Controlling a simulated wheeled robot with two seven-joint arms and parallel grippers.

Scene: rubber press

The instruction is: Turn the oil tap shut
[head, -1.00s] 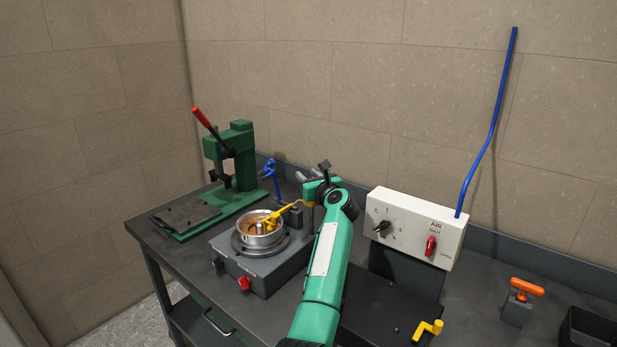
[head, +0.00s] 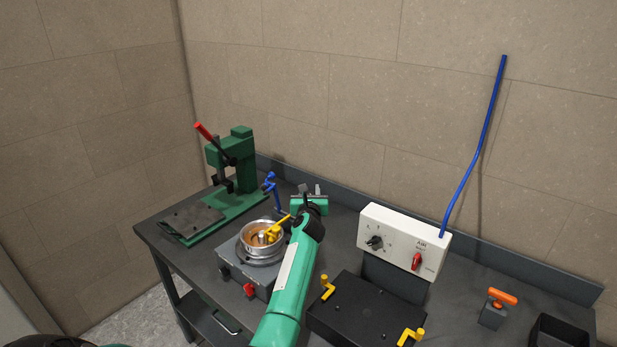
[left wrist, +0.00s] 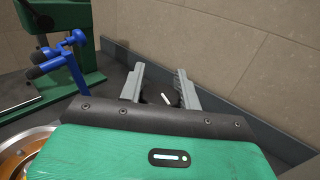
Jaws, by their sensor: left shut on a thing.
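My left gripper (head: 310,189) is over the back of the bench, behind a round metal cup (head: 262,252). In the left wrist view its two grey fingers (left wrist: 160,86) are on either side of a black round knob (left wrist: 152,97) with a white mark, and are shut on it. The knob looks like the oil tap, but its body is hidden below the gripper. A yellow spout (head: 279,228) reaches from near the gripper over the cup. My right gripper is not in view.
A green press (head: 240,165) with a red lever and a blue stand (head: 274,191) are left of the gripper. A white air control box (head: 405,240) stands to the right. A black fixture with yellow clamps (head: 365,312) and an orange-handled block (head: 493,309) are in front and right.

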